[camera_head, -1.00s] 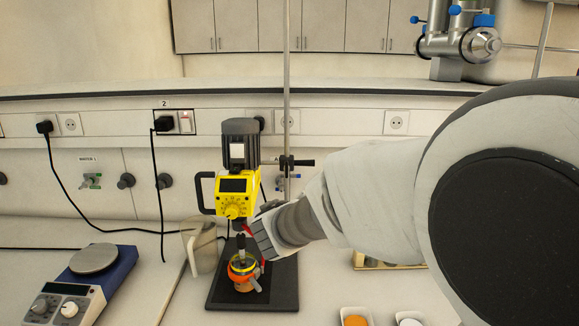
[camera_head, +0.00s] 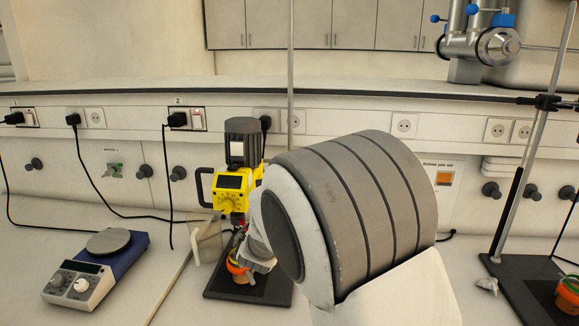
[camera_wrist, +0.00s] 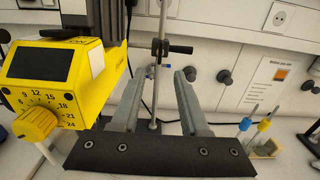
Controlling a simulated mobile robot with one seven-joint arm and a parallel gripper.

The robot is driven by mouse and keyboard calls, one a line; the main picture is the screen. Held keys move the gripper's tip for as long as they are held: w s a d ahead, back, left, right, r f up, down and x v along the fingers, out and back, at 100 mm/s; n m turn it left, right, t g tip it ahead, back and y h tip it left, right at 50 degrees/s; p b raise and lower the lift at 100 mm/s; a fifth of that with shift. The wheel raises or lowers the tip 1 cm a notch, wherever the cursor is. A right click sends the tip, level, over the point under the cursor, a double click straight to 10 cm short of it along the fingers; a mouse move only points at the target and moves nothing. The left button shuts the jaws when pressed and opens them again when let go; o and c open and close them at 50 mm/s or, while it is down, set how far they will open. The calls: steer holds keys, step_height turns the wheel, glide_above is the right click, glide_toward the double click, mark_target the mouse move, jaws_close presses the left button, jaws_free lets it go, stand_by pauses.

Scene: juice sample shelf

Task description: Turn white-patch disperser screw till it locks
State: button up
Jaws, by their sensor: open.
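The yellow disperser (camera_head: 230,192) with a white patch (camera_head: 237,148) on its grey motor stands left of centre in the head view. Its yellow body and dial also fill the left of the wrist view (camera_wrist: 48,62). A dark clamp with a black screw handle (camera_wrist: 181,49) sits on the vertical rod in the wrist view. My gripper (camera_wrist: 159,76) is open and empty, with its fingers pointing toward the rod and the clamp beyond the tips. The disperser is left of my fingers. In the head view, my arm covers the clamp and most of my gripper.
An orange-ringed container (camera_head: 238,268) stands on the black base plate (camera_head: 226,290) under the disperser. A hotplate (camera_head: 97,268) is at left and a beaker (camera_head: 207,240) beside the disperser. Another stand (camera_head: 525,280) is at right. The wall with sockets is behind.

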steer(key=w+p, duration=0.2)
steer(key=w, duration=1.3)
steer(key=shift+d+p, duration=0.35)
steer(key=shift+p, duration=0.05)
steer(key=shift+c, duration=0.3)
jaws_close()
steer(key=shift+s, duration=0.1)
steer(key=shift+f, duration=0.1)
